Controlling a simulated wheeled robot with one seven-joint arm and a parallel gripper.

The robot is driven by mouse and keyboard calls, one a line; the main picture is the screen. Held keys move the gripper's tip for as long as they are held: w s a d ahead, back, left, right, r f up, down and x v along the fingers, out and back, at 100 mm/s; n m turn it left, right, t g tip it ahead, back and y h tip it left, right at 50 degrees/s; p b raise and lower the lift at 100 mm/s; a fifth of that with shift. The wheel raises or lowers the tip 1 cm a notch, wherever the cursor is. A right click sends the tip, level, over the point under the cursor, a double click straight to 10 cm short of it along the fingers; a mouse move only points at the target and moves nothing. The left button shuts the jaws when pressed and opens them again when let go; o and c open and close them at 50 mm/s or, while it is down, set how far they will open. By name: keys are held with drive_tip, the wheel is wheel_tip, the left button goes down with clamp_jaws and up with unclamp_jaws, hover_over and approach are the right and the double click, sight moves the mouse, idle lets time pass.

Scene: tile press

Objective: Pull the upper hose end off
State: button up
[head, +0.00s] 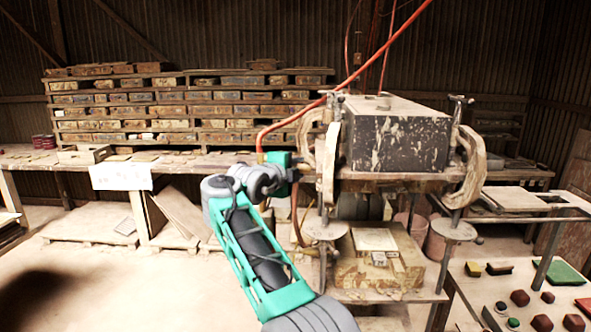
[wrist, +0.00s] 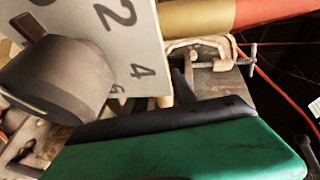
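The orange-red upper hose (head: 300,117) runs down from the top of the picture, bends left of the press, and drops to a green part (head: 278,158). In the wrist view, the hose (wrist: 275,12) crosses the top and ends in a tan sleeve (wrist: 195,20). A white gauge face (wrist: 118,40) with the numbers 2 and 4 stands beside it, behind a grey round part (wrist: 60,80). My gripper (head: 276,178) is just below the hose end. A green body with a black edge (wrist: 190,150) fills the lower wrist view; its fingertips cannot be made out.
The press (head: 400,140), with curved clamps at both sides, stands right of my gripper. A lower hose (head: 295,215) hangs close by my arm. A long bench (head: 215,160) and shelves of moulds are behind. A table with coloured tiles (head: 485,290) stands at the right.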

drive_tip(key=shift+d, duration=0.1)
drive_tip(key=shift+s, duration=0.2)
drive_tip(key=b+v, duration=0.3)
drive_tip(key=v, duration=0.4)
drive_tip(key=shift+s+a+b, duration=0.2)
drive_tip(key=shift+a+b, duration=0.1)
drive_tip(key=shift+b, duration=0.05)
